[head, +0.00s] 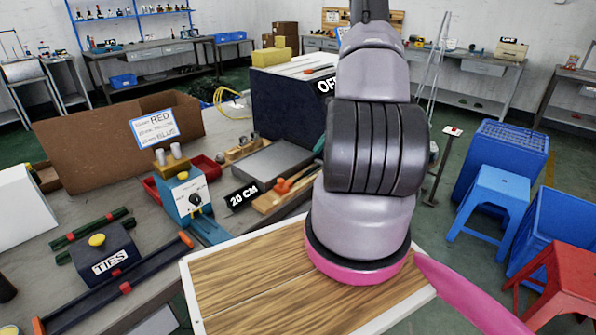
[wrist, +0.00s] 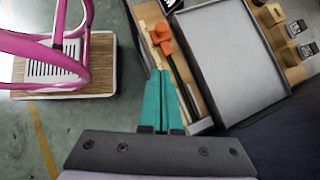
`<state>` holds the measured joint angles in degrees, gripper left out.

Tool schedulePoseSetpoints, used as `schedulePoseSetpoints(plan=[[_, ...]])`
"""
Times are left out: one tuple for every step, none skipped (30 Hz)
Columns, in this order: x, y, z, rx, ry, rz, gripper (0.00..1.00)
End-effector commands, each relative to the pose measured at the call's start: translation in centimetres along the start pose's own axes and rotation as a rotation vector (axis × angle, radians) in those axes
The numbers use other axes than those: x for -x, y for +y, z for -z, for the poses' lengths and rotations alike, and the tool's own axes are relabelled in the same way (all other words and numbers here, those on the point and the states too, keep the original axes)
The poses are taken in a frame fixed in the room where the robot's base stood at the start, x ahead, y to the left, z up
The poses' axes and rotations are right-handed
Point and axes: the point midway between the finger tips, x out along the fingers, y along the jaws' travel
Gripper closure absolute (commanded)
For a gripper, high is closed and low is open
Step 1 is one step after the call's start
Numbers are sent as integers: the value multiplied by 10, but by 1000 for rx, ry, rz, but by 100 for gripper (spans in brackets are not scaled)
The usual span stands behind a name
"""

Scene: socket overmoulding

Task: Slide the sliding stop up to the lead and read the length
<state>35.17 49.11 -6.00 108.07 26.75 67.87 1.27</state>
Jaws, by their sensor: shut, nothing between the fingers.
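The orange sliding stop (wrist: 163,36) sits on the wooden measuring board (wrist: 149,22) in the wrist view. In the head view the stop (head: 283,186) shows beside the "20 CM" label (head: 243,197). A thin dark strip (wrist: 181,75) runs along the board from the stop; I cannot tell whether it is the lead. My gripper (wrist: 162,72) shows two teal fingers close together, shut and empty.
A grey flat-topped block (wrist: 235,60) lies right beside the board. A blue tester box (head: 187,195), a dark "TIES" box (head: 105,258) and a cardboard box (head: 90,145) stand on the bench. A pink-framed item (wrist: 60,50) stands at left in the wrist view.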

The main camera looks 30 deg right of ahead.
Motion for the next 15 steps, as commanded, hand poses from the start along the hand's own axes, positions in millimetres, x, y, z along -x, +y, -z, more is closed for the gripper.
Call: schedulePoseSetpoints(plan=[[-3,0,2,-6,-4,0,100],[-5,0,2,-7,-5,-1,100],[-8,1,2,-8,-6,-1,100],[-11,1,2,-8,-6,-1,100],[-15,1,2,-8,-6,-1,100],[-21,1,2,-7,-6,-3,100],[-26,1,2,-8,-6,-3,100],[-32,2,2,-9,-6,-3,100],[-40,2,2,-8,-6,-4,100],[-47,2,2,-9,-7,-4,100],[-54,2,2,-8,-6,-5,100],[-63,1,1,-8,-7,-4,100],[-70,2,2,-7,-6,-4,100],[-76,1,2,-8,-6,-3,100],[-84,2,2,-7,-5,-4,100]])
